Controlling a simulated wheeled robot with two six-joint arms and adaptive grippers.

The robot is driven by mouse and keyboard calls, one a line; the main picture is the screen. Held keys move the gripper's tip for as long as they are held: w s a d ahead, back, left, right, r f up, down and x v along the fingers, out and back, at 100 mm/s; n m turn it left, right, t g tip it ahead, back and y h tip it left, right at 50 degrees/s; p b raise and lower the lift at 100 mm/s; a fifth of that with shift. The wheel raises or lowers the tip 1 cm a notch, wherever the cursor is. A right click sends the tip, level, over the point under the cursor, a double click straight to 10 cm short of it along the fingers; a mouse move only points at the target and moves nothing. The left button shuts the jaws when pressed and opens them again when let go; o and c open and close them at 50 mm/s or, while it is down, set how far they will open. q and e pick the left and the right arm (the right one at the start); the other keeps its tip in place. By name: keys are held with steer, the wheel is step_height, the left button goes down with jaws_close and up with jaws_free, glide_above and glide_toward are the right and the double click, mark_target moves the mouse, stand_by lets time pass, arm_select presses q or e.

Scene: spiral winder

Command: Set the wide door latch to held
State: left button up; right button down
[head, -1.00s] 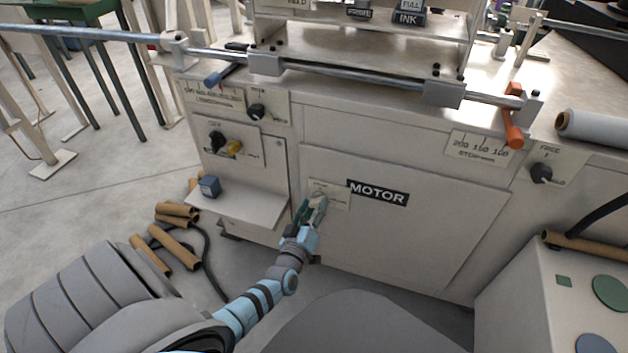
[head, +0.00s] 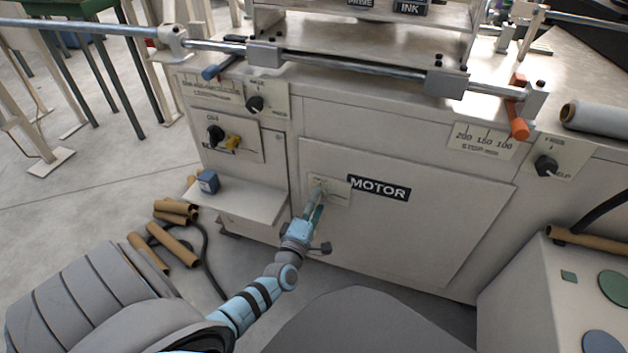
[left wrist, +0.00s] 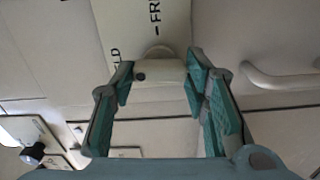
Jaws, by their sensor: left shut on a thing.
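The wide door (head: 420,225) marked MOTOR has a pale label plate (head: 338,190) at its upper left. My left gripper (head: 319,197) is at this plate and hides most of the latch in the head view. In the left wrist view the latch's pale knob (left wrist: 160,72) lies between the green fingers of my left gripper (left wrist: 160,78), which is shut on it. The plate (left wrist: 125,28) behind it shows part of the words FREE and HELD. The knob lies crosswise between the fingers; its exact setting is hard to tell. My right gripper is not in view.
A small shelf (head: 245,205) with a blue cube (head: 207,182) juts out left of the door. A black knob (head: 545,165) sits on another plate at the right. Cardboard tubes (head: 172,245) lie on the floor at left. A pale curved handle (left wrist: 280,78) shows in the left wrist view.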

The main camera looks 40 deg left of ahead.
arm_select(q)
steer(key=shift+n, duration=0.4)
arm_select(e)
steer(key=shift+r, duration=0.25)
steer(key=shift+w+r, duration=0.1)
arm_select(q)
steer(key=o, duration=1.1)
steer(key=shift+o, duration=0.2)
steer(key=v, duration=1.2)
